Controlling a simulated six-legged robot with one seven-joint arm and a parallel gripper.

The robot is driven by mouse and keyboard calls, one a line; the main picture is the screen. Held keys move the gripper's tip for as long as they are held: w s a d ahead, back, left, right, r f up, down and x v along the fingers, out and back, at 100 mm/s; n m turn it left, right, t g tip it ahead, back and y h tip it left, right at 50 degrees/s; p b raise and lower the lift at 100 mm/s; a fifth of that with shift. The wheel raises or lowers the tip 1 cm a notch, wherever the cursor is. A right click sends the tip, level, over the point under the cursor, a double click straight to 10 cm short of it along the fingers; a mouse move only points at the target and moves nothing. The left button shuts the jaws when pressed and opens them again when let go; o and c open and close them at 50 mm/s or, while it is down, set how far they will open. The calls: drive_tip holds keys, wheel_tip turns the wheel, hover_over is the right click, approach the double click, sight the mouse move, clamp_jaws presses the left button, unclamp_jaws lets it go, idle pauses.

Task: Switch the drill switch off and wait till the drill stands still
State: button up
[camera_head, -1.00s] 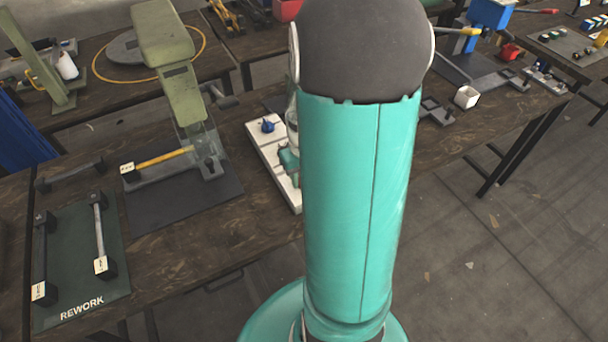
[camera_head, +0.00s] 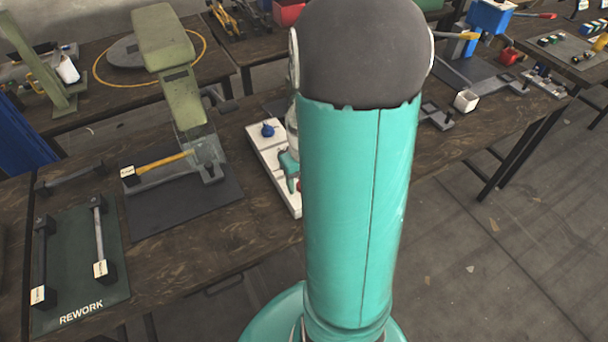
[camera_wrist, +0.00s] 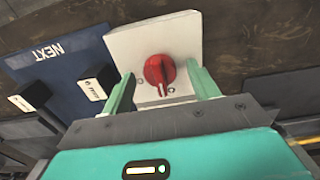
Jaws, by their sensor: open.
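A red rotary switch (camera_wrist: 160,70) sits on a white plate (camera_wrist: 133,47) in the wrist view. The ridge of its knob points toward the lower edge of that view. My gripper (camera_wrist: 161,78) is open, with one green finger on each side of the knob and a gap to it. In the head view my gripper (camera_head: 289,168) shows partly at the long white board (camera_head: 266,150), beside a sliver of red; my arm hides the rest.
A blue knob (camera_head: 268,130) stands on the white board. Left of it is a green press (camera_head: 180,95) with a yellow-handled tool (camera_head: 165,162). A blue mat (camera_wrist: 62,68) marked NEXT lies beside the plate. A green REWORK mat (camera_head: 75,270) holds two bars.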

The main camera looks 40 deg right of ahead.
wheel_tip(320, 180, up, 14)
idle(0.5)
drive_tip(key=shift+f, duration=0.1)
drive_tip(key=s+a+r+n+t, duration=0.1)
drive_tip(key=a+r+t, duration=0.1)
drive_tip(key=a, duration=0.5)
drive_tip(key=s+a+r+n+t, duration=0.1)
drive_tip(key=a+r, duration=0.3)
drive_tip(key=a, duration=0.4)
drive_tip(key=s+a+r+n+t, duration=0.1)
drive_tip(key=s+a+r+t, duration=0.1)
drive_tip(key=a, duration=0.6)
drive_tip(key=shift+s+r+t, duration=0.3)
drive_tip(key=shift+s+r, duration=0.05)
drive_tip(key=shift+r, duration=0.2)
idle(0.6)
